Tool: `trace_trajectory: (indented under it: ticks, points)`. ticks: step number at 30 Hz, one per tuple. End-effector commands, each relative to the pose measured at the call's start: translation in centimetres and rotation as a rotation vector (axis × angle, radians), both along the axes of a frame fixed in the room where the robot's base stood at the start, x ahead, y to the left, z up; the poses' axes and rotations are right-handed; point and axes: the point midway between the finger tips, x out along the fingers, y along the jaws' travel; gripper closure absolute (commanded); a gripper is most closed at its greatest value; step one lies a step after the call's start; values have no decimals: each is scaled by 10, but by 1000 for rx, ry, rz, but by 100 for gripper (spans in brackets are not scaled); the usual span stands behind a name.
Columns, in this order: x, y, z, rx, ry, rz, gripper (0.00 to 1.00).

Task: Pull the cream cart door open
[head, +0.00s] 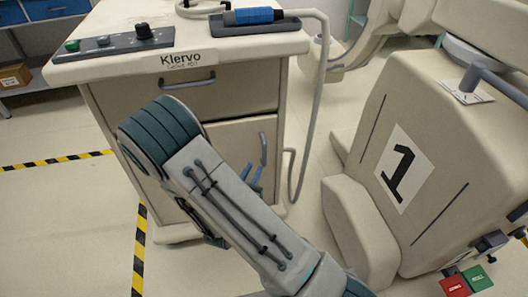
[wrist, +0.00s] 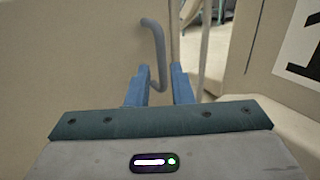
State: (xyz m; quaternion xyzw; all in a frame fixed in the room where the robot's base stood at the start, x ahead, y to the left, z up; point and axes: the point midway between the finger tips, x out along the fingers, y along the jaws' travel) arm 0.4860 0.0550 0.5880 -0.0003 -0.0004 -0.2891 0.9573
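The cream cart (head: 290,45) has a door (head: 230,140) in the lower part of its front, below a drawer. The door looks closed. Its grey vertical handle (head: 263,148) is near the door's right edge. My gripper (head: 250,176) is in front of the door by the handle, mostly hidden behind my arm in the head view. In the wrist view, the blue fingers of my gripper (wrist: 160,82) are apart, and the lower part of the handle (wrist: 157,50) shows between their tips. I cannot tell whether either finger touches it.
A large cream machine marked 1 (head: 445,150) stands close on the right. A hose (head: 318,110) hangs beside the cart. A control box (head: 115,42) and a dark tray (head: 250,28) sit on the cart top.

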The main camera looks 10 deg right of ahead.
Motion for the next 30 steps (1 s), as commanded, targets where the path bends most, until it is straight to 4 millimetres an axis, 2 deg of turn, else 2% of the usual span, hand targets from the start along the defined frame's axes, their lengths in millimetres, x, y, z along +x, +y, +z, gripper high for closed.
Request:
trace_trajectory:
  ticks: [6, 13, 18, 27, 30]
  points:
    - [41, -29, -1, 1, -3, -5, 80]
    - [72, -49, -1, 2, -1, -4, 80]
    - [82, -55, 0, 1, -1, -2, 80]
    - [84, -57, 0, 1, 1, -2, 80]
    - [84, -57, 0, 1, 1, -2, 100]
